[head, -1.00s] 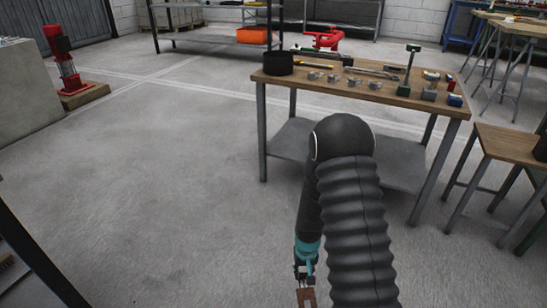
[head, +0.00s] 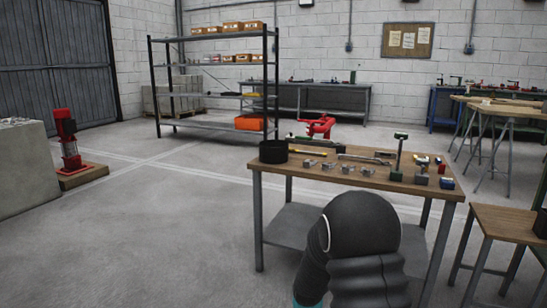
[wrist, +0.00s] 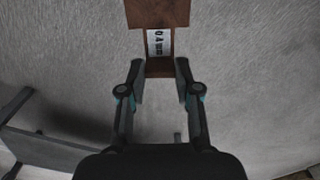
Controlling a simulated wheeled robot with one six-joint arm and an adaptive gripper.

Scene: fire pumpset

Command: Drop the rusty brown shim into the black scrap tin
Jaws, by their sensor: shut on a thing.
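My gripper (wrist: 160,82) is shut on the rusty brown shim (wrist: 158,14) in the wrist view. The shim has a wide end beyond the fingertips and a narrower part with a pale label between the fingers. Grey floor lies below it. In the head view the gripper and shim are out of the picture, below its lower edge. The black scrap tin (head: 273,152) stands upright at the left end of the wooden workbench (head: 300,174), well beyond my arm. Its inside is mostly hidden.
A wooden stool (head: 505,222) stands at the right. A shelf rack (head: 210,94) is behind. Open floor lies left of the bench.

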